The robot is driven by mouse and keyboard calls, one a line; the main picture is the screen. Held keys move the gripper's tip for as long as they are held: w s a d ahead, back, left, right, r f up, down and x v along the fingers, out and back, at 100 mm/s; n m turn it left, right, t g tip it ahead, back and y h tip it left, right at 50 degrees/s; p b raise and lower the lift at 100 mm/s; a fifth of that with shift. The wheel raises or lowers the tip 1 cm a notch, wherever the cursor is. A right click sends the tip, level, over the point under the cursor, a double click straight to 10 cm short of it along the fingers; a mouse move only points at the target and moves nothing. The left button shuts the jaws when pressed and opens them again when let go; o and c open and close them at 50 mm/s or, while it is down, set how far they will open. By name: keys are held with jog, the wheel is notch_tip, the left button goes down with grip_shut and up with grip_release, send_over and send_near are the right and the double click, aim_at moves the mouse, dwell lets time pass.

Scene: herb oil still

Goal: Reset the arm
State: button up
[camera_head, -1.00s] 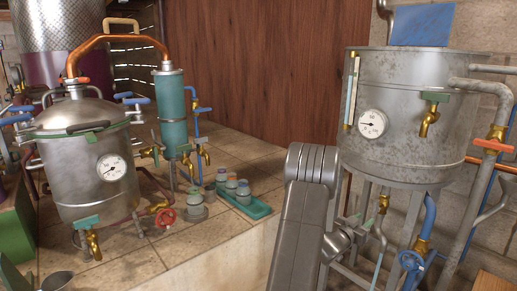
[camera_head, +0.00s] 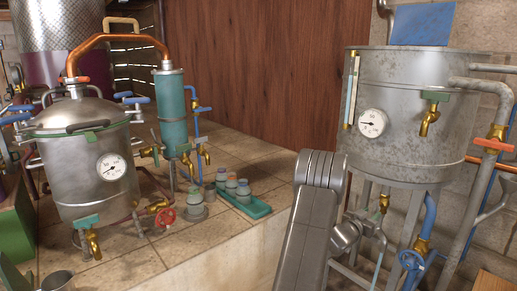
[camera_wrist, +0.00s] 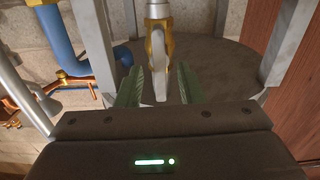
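In the wrist view my gripper (camera_wrist: 158,88) shows two green fingers set apart, with a gap between them. A grey hose or spout end with a brass collar (camera_wrist: 157,45) hangs down in line with that gap; I cannot tell whether it lies between the fingers or beyond them. In the head view my grey arm (camera_head: 312,215) rises in front of the big grey tank (camera_head: 405,110), and its gripper is hidden beside the tank's legs.
The tank's legs (camera_wrist: 285,45) and a blue pipe (camera_wrist: 62,35) stand close around my gripper. To the left are the steel still (camera_head: 88,165), the teal condenser (camera_head: 172,110) and a green tray (camera_head: 245,204) with small jars. An orange-handled valve (camera_head: 493,145) sits at right.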

jog(key=shift+x, duration=0.9)
jog(key=shift+w+d+f+m, duration=0.1)
jog(key=shift+f+m, duration=0.05)
jog(key=shift+m, duration=0.15)
jog(key=m+b, duration=0.2)
jog(key=m, duration=0.2)
jog(key=m+b, duration=0.1)
jog(key=m, duration=0.4)
jog(key=shift+m, duration=0.3)
